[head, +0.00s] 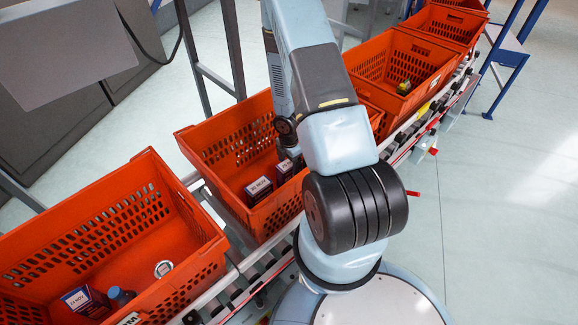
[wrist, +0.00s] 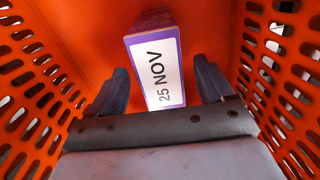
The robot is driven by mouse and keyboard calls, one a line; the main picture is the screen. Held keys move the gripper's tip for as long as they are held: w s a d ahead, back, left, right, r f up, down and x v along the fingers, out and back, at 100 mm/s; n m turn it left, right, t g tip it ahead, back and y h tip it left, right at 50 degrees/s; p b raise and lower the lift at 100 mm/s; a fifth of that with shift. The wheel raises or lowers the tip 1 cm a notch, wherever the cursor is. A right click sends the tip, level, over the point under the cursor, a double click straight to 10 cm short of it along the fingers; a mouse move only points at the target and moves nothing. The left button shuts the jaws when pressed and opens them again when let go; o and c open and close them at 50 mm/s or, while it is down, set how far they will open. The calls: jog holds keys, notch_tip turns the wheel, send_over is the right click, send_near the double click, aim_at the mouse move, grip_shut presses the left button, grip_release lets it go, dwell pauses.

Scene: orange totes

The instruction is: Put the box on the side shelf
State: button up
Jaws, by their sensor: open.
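In the wrist view a purple-edged box (wrist: 155,70) with a white "25 NOV" label stands against the orange tote wall. In the head view my gripper (head: 288,148) reaches down into the middle orange tote (head: 222,127). One small box (head: 285,170) is right below it, partly hidden by my arm. Another labelled box (head: 258,189) lies to its left in the same tote. No side shelf can be made out.
Perforated tote walls rise close around my gripper. The left tote (head: 60,222) holds a box (head: 86,300), a blue-capped bottle (head: 121,296) and a round can (head: 163,268). More totes (head: 398,57) stand up the roller conveyor (head: 430,112). A grey machine (head: 62,50) is at upper left.

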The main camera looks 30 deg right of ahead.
notch_tip(320, 180, up, 39)
jog(key=s+a+m+t+h, duration=0.2)
jog(key=m+h, duration=0.1)
jog(key=m, duration=0.7)
jog(key=s+a+r+m+t+y, duration=0.1)
jog(key=s+a+r+m, duration=0.4)
jog(key=s+r, duration=0.4)
jog(key=s+a+r+m+t+y, duration=0.2)
jog(key=s+a+r+m, duration=0.2)
jog(key=s+r, duration=0.4)
jog(key=shift+s+a+r+m+t, duration=0.3)
jog(key=shift+s+a+r+m, duration=0.05)
jog(key=shift+m, duration=0.25)
